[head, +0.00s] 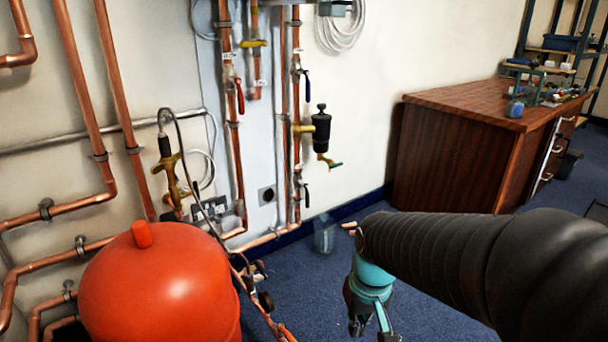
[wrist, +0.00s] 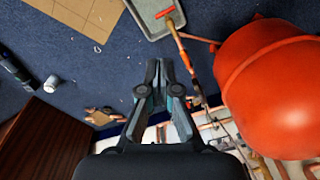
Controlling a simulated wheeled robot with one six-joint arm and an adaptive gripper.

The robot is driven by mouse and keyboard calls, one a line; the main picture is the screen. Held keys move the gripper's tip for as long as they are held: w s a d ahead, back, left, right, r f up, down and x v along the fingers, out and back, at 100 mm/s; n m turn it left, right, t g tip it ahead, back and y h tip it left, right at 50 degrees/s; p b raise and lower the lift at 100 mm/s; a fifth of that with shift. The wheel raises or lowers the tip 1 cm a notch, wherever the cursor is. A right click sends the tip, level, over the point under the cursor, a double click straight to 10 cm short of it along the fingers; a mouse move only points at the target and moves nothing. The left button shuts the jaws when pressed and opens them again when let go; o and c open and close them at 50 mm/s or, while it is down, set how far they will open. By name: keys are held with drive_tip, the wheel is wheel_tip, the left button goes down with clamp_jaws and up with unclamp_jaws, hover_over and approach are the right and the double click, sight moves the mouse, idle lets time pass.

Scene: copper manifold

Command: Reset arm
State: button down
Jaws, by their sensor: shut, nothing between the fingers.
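My arm reaches in from the right of the head view, with a black ribbed sleeve and a teal wrist. My gripper (head: 370,326) hangs below it, pointing down over the blue carpet, and is partly cut off by the lower edge. In the wrist view my gripper (wrist: 158,74) shows its two fingers drawn together, with nothing held between them. The red tank (head: 163,285) stands to the left of the gripper, apart from it. It also shows at the right of the wrist view (wrist: 270,85).
Copper pipes (head: 88,95) with valves run along the wall. A wooden cabinet (head: 455,160) stands at the back right. A clear container (head: 323,236) stands by the wall. The wrist view shows a paint tray (wrist: 152,28) and cardboard (wrist: 75,12) on the carpet. Carpet right of the tank is largely clear.

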drive_tip(key=s+d+r+m+t+p, duration=0.1)
drive_tip(key=s+d+r+t+p, duration=0.1)
drive_tip(key=r, duration=0.5)
drive_tip(key=s+d+r+m+t+p, duration=0.1)
drive_tip(key=s+d+r+t+p, duration=0.1)
drive_tip(key=s+r, duration=0.4)
drive_tip(key=shift+s+d+r+t+h, duration=0.3)
drive_tip(key=shift+s+d+r+h, duration=0.1)
drive_tip(key=shift+d, duration=0.5)
